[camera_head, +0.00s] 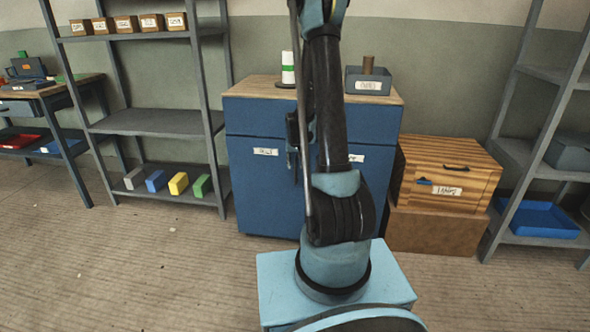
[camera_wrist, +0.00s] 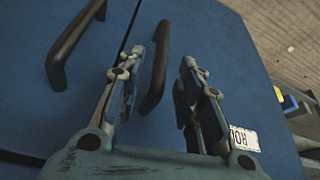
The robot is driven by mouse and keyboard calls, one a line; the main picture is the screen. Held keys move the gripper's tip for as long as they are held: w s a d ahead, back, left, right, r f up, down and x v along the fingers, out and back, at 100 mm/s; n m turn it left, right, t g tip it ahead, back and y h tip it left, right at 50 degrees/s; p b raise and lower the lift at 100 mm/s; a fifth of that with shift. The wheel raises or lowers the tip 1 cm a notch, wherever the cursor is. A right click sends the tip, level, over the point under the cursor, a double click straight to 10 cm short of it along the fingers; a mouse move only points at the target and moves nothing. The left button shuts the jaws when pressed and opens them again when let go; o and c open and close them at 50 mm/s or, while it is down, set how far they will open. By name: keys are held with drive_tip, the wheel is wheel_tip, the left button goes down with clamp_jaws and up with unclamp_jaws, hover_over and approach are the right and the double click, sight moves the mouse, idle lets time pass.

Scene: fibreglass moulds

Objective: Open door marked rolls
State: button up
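The blue cabinet (camera_head: 262,195) stands behind my arm with its doors shut. Its left door has a white label (camera_head: 265,152), too small to read here. In the wrist view the label (camera_wrist: 243,138) shows "RO", the rest hidden by my finger. That door's dark bar handle (camera_wrist: 156,75) lies between my two fingers, closer to the left one; I cannot tell whether they touch. The other door's handle (camera_wrist: 72,45) is left of the seam. My gripper (camera_wrist: 175,48) is open and empty. In the head view my gripper (camera_head: 293,135) is partly hidden by my arm.
A wooden crate (camera_head: 445,175) on a brown box stands right of the cabinet. Shelf racks stand left (camera_head: 150,122) and right (camera_head: 545,75). Floor before the left door is clear.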

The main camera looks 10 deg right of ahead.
sight(295, 164)
drive_tip(key=shift+x, duration=2.05)
clamp_jaws()
